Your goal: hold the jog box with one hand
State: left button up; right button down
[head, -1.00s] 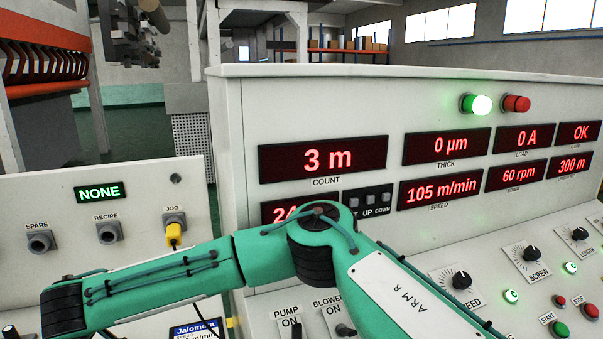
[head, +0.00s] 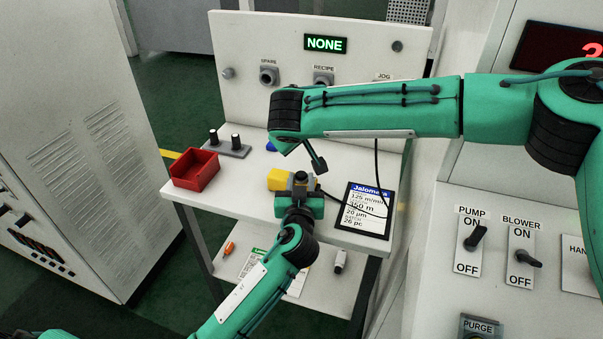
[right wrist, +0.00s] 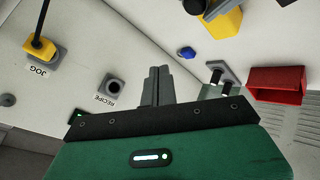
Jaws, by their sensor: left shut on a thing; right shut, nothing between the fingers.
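The yellow jog box (head: 277,179) is at the small white shelf of the side panel. My left gripper (head: 299,186) comes up from below and is shut on it; its grey and dark parts hide some of the box. In the right wrist view, part of the yellow box (right wrist: 224,30) shows at the top edge, beside a dark part. My right gripper (head: 316,160) is just above and right of the box, apart from it, with its fingers shut and empty. Its closed fingers (right wrist: 156,88) show in the right wrist view, where a yellow plug (right wrist: 41,48) sits in the JOG socket.
A red tray (head: 195,171) and a grey block with two dark posts (head: 230,146) stand on the shelf's left. A Jalomera card (head: 366,212) lies at its right. A blue piece (right wrist: 187,52) is near the panel. A lower shelf (head: 235,258) holds small items. The console stands at the right.

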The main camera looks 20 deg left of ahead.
aim_at(303, 174)
jog(key=shift+f, duration=3.95)
jog(key=shift+f, duration=0.4)
jog(key=shift+f, duration=0.25)
jog(key=shift+s+d+f, duration=0.15)
jog(key=shift+f, duration=0.65)
dwell(1.3)
jog(key=shift+r, duration=1.25)
